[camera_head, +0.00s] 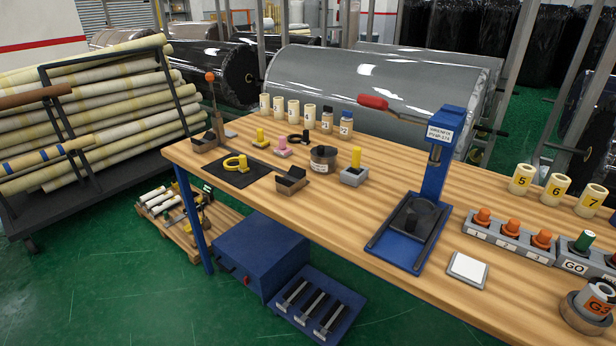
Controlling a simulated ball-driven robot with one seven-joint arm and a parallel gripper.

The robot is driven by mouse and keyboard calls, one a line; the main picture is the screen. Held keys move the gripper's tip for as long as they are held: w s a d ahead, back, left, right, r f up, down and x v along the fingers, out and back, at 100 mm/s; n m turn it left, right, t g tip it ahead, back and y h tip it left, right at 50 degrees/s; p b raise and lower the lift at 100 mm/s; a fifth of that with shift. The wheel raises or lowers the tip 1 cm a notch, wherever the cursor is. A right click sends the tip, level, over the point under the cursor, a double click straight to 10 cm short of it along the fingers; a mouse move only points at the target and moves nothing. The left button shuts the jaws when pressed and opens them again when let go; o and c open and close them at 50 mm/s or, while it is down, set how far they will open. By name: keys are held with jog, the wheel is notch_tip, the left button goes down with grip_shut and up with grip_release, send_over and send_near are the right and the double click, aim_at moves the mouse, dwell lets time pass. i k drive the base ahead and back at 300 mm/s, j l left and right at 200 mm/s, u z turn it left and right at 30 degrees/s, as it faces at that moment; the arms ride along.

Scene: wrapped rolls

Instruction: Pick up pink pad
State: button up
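A small pink piece, which looks like the pink pad (283,152), sits on the wooden table (365,184) left of the picture's middle. It has a flat base with an upright knob on top. A yellow knob piece (261,139) stands just to its left, and a black ring-shaped piece (299,138) lies just to its right. Nothing covers the pink pad from this side. My gripper is not in view.
A round dark tin (323,158) and a yellow-topped block (354,168) stand to the right. A dark mat with a yellow ring (236,163) and an open box (292,181) lie in front. Several cream cylinders stand behind. A blue press (437,160) rises further right.

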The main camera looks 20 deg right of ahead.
aim_at(282, 151)
jog(key=i+j, duration=0.35)
jog(key=i, duration=0.15)
jog(key=i+j, duration=0.65)
jog(key=i, duration=0.3)
